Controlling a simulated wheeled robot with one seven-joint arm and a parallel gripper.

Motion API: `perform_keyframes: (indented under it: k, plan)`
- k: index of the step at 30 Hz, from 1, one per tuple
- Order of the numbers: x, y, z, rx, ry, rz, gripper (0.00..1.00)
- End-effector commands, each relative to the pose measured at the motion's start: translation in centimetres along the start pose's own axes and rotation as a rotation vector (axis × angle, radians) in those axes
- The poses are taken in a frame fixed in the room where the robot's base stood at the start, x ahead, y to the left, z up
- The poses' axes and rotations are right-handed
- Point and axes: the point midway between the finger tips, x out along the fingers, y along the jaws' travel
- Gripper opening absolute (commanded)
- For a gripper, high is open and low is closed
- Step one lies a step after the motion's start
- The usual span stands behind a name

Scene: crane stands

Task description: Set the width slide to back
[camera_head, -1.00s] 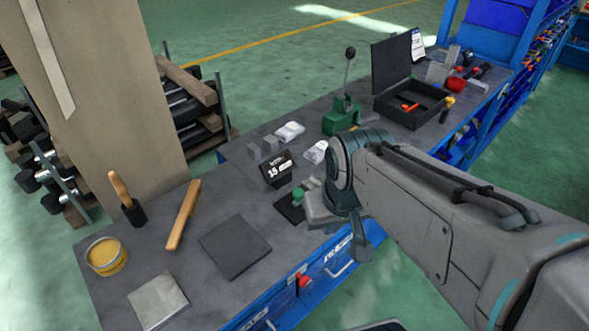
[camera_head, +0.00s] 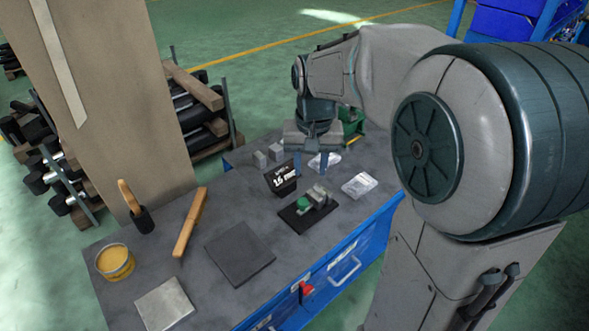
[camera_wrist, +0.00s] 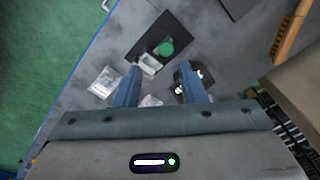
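The width slide is a small fixture with a black base plate (camera_head: 290,217), a green round knob (camera_head: 305,203) and grey metal blocks (camera_head: 319,194). A black display sign (camera_head: 281,178) with white "mm" lettering stands just behind it. My gripper (camera_head: 311,172) is open and empty, pointing down beyond the fixture and sign. In the wrist view, the fingers (camera_wrist: 160,68) are spread, with the green knob (camera_wrist: 166,48) and black plate (camera_wrist: 152,36) ahead of the tips. The right finger partly covers the sign (camera_wrist: 181,90). No contact with the knob is visible.
Clear bags (camera_head: 359,185) and small grey blocks (camera_head: 268,155) lie near the fixture. A dark mat (camera_head: 239,254), wooden handle (camera_head: 189,222), yellow tin (camera_head: 115,262) and metal plate (camera_head: 164,304) occupy the nearer bench.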

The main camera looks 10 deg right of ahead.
Motion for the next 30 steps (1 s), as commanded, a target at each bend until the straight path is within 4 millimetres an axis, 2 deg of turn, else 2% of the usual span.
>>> perform_keyframes:
  k: [1, 3, 6, 11, 14, 30]
  plan:
    - [0.2, -0.4, -1.2, 0.012, -0.018, 0.005, 0.37]
    - [0.5, -0.8, -2.4, 0.03, -0.032, 0.01, 0.37]
    - [0.8, -1.1, -3.5, 0.046, -0.047, 0.016, 0.37]
    - [1.4, -1.3, -4.1, 0.056, -0.055, 0.019, 0.37]
    - [2.3, -1.2, -4.0, 0.057, -0.056, 0.02, 0.37]
    - [12.7, -1.0, -3.4, 0.057, -0.057, 0.02, 0.37]
